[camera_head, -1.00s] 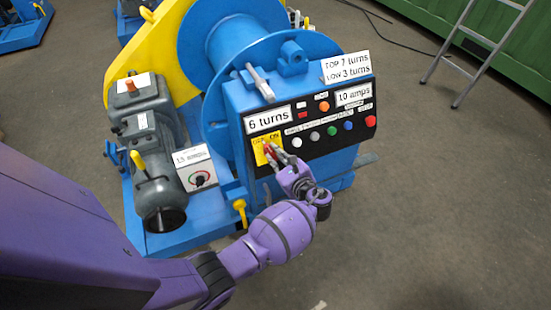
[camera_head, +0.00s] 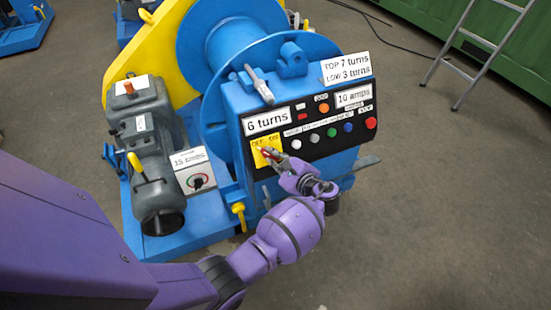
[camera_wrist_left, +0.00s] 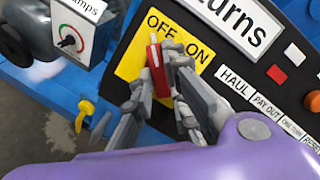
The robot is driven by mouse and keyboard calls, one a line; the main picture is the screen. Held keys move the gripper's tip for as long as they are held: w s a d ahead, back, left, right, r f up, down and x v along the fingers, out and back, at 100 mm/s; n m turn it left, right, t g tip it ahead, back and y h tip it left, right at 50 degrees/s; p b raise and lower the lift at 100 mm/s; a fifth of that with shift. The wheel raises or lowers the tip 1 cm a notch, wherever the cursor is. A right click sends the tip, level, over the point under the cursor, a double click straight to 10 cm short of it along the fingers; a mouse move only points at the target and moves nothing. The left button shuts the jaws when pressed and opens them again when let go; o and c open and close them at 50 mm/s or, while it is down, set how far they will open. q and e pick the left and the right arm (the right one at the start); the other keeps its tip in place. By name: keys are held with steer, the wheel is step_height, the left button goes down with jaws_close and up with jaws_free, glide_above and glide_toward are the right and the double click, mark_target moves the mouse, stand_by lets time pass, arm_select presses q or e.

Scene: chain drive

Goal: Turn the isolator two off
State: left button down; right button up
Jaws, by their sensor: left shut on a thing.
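A yellow plate (camera_wrist_left: 131,62) marked OFF and ON carries a red switch handle (camera_wrist_left: 155,70). The plate also shows in the head view (camera_head: 259,158), at the left end of the black control panel. My left gripper (camera_wrist_left: 165,78) is shut on the red handle, with its grey fingers on either side of it. In the wrist view the handle's tip lies just below the word OFF and apart from ON. In the head view my left gripper (camera_head: 272,158) partly covers the handle. My right gripper is not in view.
Several coloured buttons, such as a red one (camera_head: 371,123), line the panel. A ladder (camera_head: 485,50) stands at the right. Open floor lies at the front right.

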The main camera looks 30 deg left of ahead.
arm_select(q)
steer(key=c, duration=1.7)
jaws_free()
steer(key=shift+d, duration=0.15)
steer(key=v, duration=1.2)
